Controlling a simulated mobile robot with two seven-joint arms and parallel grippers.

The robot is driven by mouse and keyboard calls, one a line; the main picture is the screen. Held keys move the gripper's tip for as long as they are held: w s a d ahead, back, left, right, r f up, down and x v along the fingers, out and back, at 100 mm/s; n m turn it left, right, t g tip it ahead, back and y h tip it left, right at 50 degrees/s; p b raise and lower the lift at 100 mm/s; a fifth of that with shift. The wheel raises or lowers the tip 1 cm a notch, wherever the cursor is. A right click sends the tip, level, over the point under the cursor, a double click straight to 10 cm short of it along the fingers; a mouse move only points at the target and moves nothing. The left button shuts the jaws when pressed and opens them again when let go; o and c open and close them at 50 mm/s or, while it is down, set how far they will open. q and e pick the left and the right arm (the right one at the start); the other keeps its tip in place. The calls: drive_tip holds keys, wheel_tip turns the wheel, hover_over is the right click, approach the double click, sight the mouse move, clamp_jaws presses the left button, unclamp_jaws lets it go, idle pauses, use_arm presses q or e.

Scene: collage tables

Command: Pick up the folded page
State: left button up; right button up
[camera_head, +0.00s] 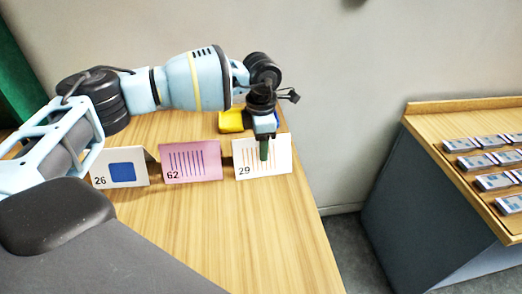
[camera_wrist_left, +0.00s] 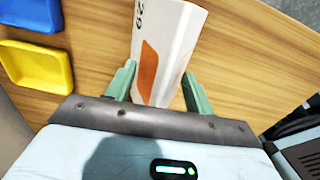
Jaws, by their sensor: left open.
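Three folded pages stand like tents in a row on the wooden table: a white one marked 26 with a blue square (camera_head: 123,170), a pink one marked 62 with stripes (camera_head: 190,162), and a white one marked 29 with orange stripes (camera_head: 280,155). My left gripper (camera_head: 264,154) is over the page marked 29, in front of part of its face. In the left wrist view, the open green fingers (camera_wrist_left: 158,70) stand on either side of the page marked 29 (camera_wrist_left: 170,32). I cannot tell if either finger touches it. My right gripper is not seen.
A yellow tray (camera_head: 231,121) lies behind the pages; it also shows in the left wrist view (camera_wrist_left: 35,66), beside a blue tray (camera_wrist_left: 32,13). The table front (camera_head: 240,240) is clear. A second table (camera_head: 437,127) at the right holds several small grey devices (camera_head: 477,162).

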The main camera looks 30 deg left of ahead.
use_arm(q)
drive_tip(key=shift+f, duration=0.1)
clamp_jaws()
idle(0.3)
drive_tip(key=shift+r, duration=0.7)
wheel_tip(320, 180, up, 2)
drive_tip(key=shift+r, duration=0.15)
drive_tip(key=s+d+r, duration=0.1)
drive_tip(key=s+d, duration=0.9)
drive_tip(key=d, duration=0.2)
drive_tip(key=shift+d+r+b, duration=0.15)
drive_tip(key=shift+d+b, duration=0.15)
drive_tip(key=shift+b, duration=0.1)
